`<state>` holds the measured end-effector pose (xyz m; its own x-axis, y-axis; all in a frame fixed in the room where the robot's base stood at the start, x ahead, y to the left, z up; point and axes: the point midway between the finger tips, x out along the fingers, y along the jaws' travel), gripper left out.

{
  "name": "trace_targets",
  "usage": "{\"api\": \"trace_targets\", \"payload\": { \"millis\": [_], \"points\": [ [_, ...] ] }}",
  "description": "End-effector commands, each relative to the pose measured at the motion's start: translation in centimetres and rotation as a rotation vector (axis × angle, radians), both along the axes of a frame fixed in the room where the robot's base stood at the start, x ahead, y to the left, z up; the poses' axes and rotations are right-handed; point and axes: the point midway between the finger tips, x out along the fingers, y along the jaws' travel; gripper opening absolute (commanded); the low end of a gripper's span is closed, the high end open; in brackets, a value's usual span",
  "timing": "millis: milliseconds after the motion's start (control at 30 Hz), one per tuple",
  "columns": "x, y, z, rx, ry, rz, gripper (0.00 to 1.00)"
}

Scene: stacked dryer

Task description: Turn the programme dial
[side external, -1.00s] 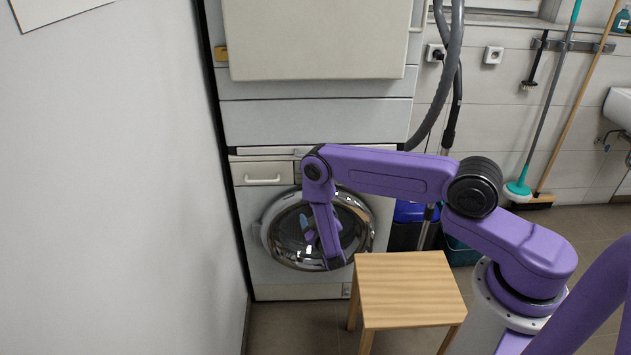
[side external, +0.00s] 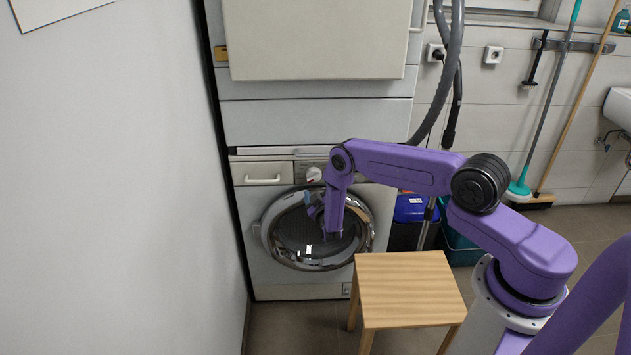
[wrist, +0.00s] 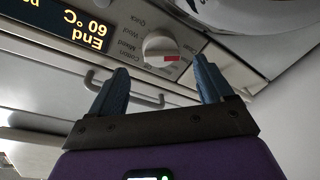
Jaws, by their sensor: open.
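The programme dial (side external: 314,174) is a round pale knob on the washer's control panel, above the round door. In the wrist view the dial (wrist: 160,48) is near the top centre, with a red mark on its rim and programme names printed around it. My gripper (wrist: 159,64) is open and empty, with its two blue fingers apart. In that picture the dial shows between and just beyond the fingertips; no contact is visible. In the side view the wrist hangs in front of the door, and the arm hides much of my gripper.
A lit display (wrist: 82,28) reads End and 60 °C, upside down. The drawer handle (side external: 262,179) is left of the dial. The chromed door (side external: 290,230) is below the dial. A wooden stool (side external: 405,290) stands in front of the washer at right.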

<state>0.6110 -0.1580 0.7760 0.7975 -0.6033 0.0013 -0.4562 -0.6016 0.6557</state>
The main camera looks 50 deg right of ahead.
Motion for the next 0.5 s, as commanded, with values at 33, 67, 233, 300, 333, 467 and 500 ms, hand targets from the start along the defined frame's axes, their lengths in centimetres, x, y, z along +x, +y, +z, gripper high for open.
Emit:
{"api": "trace_targets", "payload": {
  "millis": [33, 67, 233, 300, 333, 467, 500],
  "points": [
    [0.6, -0.6, 0.0, 0.001, -0.003, -0.002, 0.80],
    [1.0, -0.8, -0.1, 0.001, -0.002, -0.002, 0.80],
    [2.8, -2.1, -0.1, 0.002, -0.001, -0.001, 0.80],
    [3.3, -2.5, -0.1, 0.002, -0.001, -0.001, 0.80],
    [3.5, -2.7, -0.1, 0.001, 0.000, -0.001, 0.80],
    [4.0, -3.1, -0.1, 0.000, 0.001, -0.001, 0.80],
    [4.1, -3.2, -0.1, 0.001, 0.002, -0.001, 0.80]
  ]
}}
